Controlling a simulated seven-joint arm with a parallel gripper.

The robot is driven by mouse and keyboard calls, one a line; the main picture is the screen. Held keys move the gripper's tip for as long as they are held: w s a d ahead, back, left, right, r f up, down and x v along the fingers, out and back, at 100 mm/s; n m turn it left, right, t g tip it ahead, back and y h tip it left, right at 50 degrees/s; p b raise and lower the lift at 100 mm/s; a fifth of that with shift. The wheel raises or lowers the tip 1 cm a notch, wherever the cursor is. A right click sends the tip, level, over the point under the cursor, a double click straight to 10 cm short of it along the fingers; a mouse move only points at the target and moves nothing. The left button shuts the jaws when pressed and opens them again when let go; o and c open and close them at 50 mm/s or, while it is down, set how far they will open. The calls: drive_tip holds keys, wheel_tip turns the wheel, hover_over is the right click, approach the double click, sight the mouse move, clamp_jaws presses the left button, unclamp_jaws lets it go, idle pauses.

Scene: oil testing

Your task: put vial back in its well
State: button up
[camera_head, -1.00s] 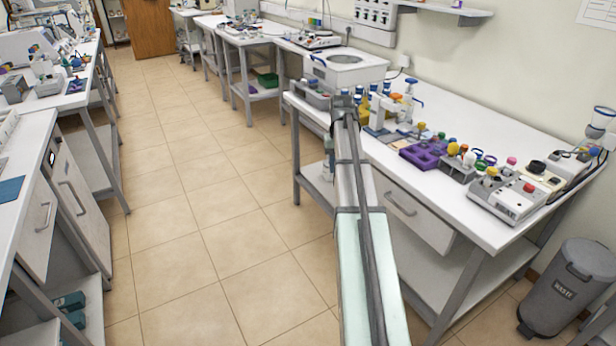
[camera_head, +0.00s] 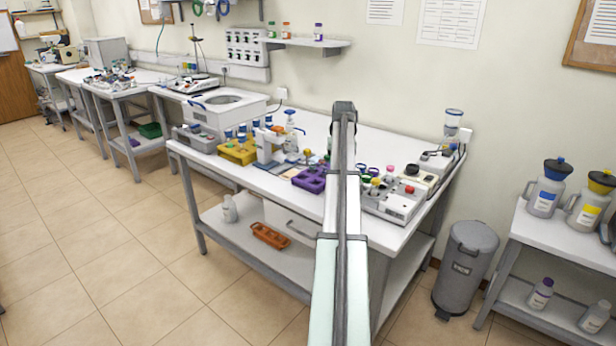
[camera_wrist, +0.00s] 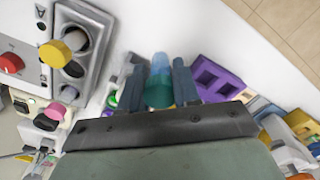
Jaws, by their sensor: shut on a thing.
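My gripper (camera_wrist: 159,84) is shut on a vial (camera_wrist: 160,92) with a translucent teal-blue top, held between the two dark fingers in the wrist view. The vial's lower end is hidden. In the head view my arm hides the fingers and the vial. A grey device (camera_wrist: 98,52) with round wells lies left of the gripper in the wrist view; it also shows in the head view (camera_head: 395,207). A yellow-capped vial (camera_wrist: 54,52) stands at one well, and a dark opening shows beside it. The purple rack (camera_wrist: 215,80) with square wells is right of the gripper; it also shows in the head view (camera_head: 309,180).
The white bench (camera_head: 225,167) also carries a yellow rack (camera_head: 238,152), a white stand (camera_head: 266,147) and a boxy bath (camera_head: 222,105). Small coloured-cap items crowd around the grey device. A grey waste bin (camera_head: 467,265) stands on the floor at right.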

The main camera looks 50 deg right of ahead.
drive_tip(key=s+d+r+m, duration=0.1)
drive_tip(key=s+d+r, duration=0.1)
drive_tip(key=s+d, duration=0.8)
drive_tip(key=shift+s+d+r+m, duration=0.25)
drive_tip(key=shift+s+m, duration=0.15)
drive_tip(key=shift+s, duration=0.55)
drive_tip(key=shift+f, duration=0.15)
drive_tip(key=shift+f, duration=1.7)
drive_tip(key=shift+f, duration=1.65)
drive_tip(key=o, duration=1.1)
drive_tip(key=shift+r, duration=0.15)
